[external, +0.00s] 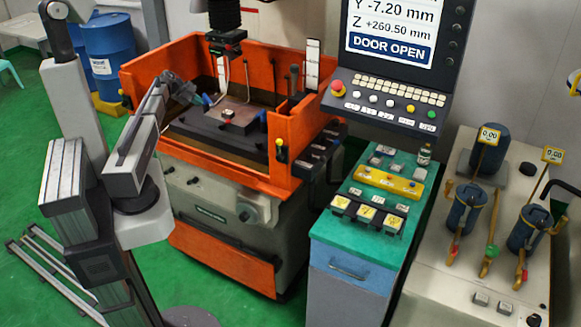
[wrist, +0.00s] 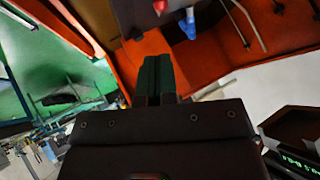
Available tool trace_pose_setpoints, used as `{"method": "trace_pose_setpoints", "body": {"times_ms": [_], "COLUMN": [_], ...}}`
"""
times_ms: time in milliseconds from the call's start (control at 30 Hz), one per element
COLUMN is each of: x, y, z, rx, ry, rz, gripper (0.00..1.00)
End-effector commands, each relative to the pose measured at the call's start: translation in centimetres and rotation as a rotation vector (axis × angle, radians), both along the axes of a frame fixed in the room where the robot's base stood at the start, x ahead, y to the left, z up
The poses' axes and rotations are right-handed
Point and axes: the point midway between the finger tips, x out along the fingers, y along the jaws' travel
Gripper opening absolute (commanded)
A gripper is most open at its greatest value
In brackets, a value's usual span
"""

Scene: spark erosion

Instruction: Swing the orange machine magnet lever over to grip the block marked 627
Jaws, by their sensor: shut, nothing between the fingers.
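The orange machine (external: 285,160) has an open tank with a dark plate (external: 205,124) inside. A small pale-topped block (external: 227,114) sits on that plate; its marking is too small to read. My gripper (external: 206,100) is over the left part of the tank, left of the block. In the wrist view, its two dark green fingers (wrist: 157,78) are together with nothing between them. A small red piece (wrist: 160,7) lies beyond the fingertips, apart from them. I cannot tell for certain which part is the magnet lever.
Orange tank walls (wrist: 235,55) surround the work area. The machine head (external: 226,38) hangs above, with thin pale rods nearby. A teal cabinet (external: 355,240) with several small blocks stands to the right, under the control panel (external: 390,100).

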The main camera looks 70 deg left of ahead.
Motion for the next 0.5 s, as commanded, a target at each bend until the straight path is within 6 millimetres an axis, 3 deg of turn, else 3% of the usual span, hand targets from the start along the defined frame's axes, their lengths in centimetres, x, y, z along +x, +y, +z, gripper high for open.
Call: {"method": "trace_pose_setpoints", "body": {"times_ms": [233,500], "x": [1.3,5.3], "y": [-0.3,-1.2], "z": [-1.7,-6.0], "rx": [-0.001,-0.002], "ry": [-0.002,-0.003], "rz": [0.002,0.003], "gripper": [0.0,0.0]}}
